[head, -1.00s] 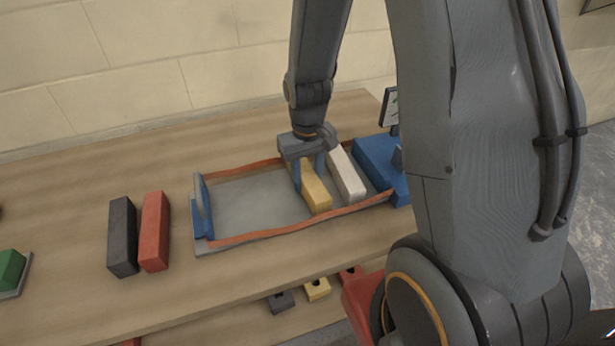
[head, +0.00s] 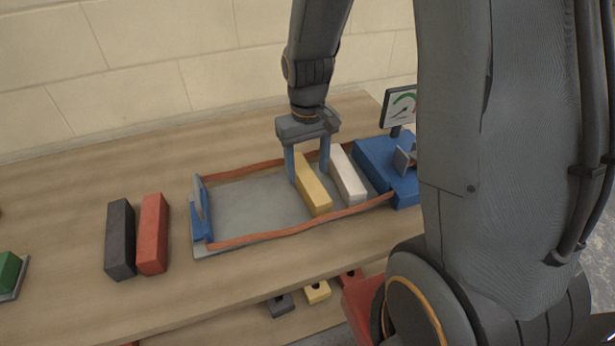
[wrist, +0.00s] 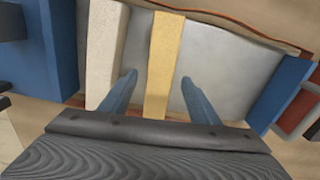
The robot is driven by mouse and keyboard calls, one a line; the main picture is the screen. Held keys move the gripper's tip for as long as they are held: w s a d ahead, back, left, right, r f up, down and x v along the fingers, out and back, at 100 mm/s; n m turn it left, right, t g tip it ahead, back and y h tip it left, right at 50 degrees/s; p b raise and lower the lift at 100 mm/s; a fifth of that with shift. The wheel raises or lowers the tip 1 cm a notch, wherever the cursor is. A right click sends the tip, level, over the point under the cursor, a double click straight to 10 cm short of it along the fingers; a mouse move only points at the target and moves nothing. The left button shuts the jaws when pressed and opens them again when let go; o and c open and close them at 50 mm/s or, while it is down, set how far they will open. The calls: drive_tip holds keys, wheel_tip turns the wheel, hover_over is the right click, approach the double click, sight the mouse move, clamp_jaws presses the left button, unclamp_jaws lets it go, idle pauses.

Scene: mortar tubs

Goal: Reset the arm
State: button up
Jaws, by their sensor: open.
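My gripper (head: 307,166) is open, its two blue fingers above and on either side of the yellow block (head: 314,193). In the wrist view, the fingers (wrist: 158,88) stand apart from the yellow block (wrist: 162,60), with a gap on each side. The yellow block lies in a grey tray (head: 245,205) with orange-red long edges. A white block (head: 347,174) lies beside it on the right; it also shows in the wrist view (wrist: 104,50).
A blue unit (head: 385,170) with a dial display (head: 402,108) stands at the tray's right end. A blue end plate (head: 200,210) closes the left end. Black (head: 120,238) and red (head: 152,233) blocks lie left of the tray. A green block (head: 8,270) is at far left.

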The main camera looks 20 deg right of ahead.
wheel_tip(320, 180, up, 3)
drive_tip(key=shift+f, duration=0.2)
drive_tip(key=shift+s+r, duration=0.15)
drive_tip(key=shift+r, duration=0.1)
drive_tip(key=shift+m+t, duration=0.4)
drive_tip(key=shift+t, duration=0.1)
drive_tip(key=s, duration=0.3)
drive_tip(key=s+r, duration=0.1)
drive_tip(key=s, duration=0.2)
drive_tip(key=s+r, duration=0.1)
drive_tip(key=s, duration=0.2)
drive_tip(key=shift+s+r, duration=0.1)
drive_tip(key=shift+r, duration=0.05)
